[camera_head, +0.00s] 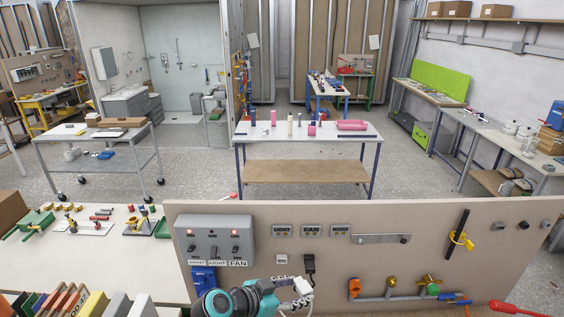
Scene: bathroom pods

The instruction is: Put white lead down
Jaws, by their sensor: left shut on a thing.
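My left gripper (291,287) is low in the middle of the head view, in front of the upright panel. It is shut on the white lead (303,286), whose small white end shows at the fingertips. The rest of the lead is hard to make out. A white socket (281,259) is on the panel just above the gripper. A black plug (309,263) with a dark cable is beside it, close behind the white lead. I cannot tell whether the lead touches the panel. My right gripper is not in view.
The panel (370,262) carries a grey switch box (214,240), a blue box (204,279), a metal bar and pipe fittings (392,290). A white bench (120,254) with tools and binders is at the left. A white table with bottles stands behind. Floor is clear between tables.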

